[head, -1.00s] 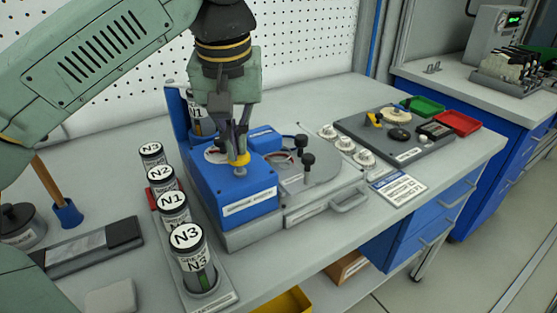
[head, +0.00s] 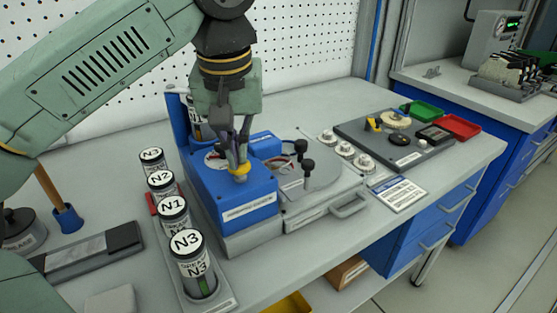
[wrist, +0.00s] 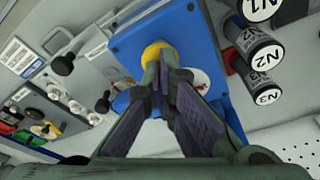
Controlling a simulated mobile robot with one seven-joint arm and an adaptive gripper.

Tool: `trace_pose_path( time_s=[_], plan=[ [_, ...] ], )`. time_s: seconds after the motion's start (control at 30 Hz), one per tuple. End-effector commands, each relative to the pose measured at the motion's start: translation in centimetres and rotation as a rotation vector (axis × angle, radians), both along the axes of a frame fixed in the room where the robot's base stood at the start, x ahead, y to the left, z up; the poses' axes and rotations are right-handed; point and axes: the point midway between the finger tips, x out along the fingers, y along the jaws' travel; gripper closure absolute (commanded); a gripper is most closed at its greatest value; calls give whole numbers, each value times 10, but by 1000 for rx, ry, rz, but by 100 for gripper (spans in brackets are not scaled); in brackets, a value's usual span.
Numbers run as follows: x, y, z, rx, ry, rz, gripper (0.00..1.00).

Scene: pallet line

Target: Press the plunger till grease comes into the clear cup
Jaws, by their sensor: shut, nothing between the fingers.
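The plunger has a yellow cap (head: 239,171) and stands on top of the blue dispenser block (head: 249,195). My gripper (head: 239,160) is shut and points down, its fingertips on or right at the yellow cap; nothing shows between them. In the wrist view the shut fingertips (wrist: 160,66) overlap the yellow cap (wrist: 152,52) above the blue block (wrist: 202,50). A round dial (head: 215,160) shows on the block, left of my gripper. I cannot make out the clear cup or any grease in it.
Grease canisters labelled N3, N2, N1 and N3 (head: 188,255) stand in a row left of the block. A grey plate with black knobs (head: 307,165) is on the right. Small white round parts (head: 346,150), a grey tray (head: 394,147) and red and green bins (head: 459,126) lie farther right.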

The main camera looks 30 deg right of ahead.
Motion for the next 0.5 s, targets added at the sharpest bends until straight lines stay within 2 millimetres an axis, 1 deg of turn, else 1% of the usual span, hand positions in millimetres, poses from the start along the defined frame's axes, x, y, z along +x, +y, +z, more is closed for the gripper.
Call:
trace_pose_path(
  time_s=[0.03, 0.5],
  plan=[
    [0, 0, 8, 0, 1, 0, 100],
    [0, 0, 41, 0, 0, 0, 100]
  ],
)
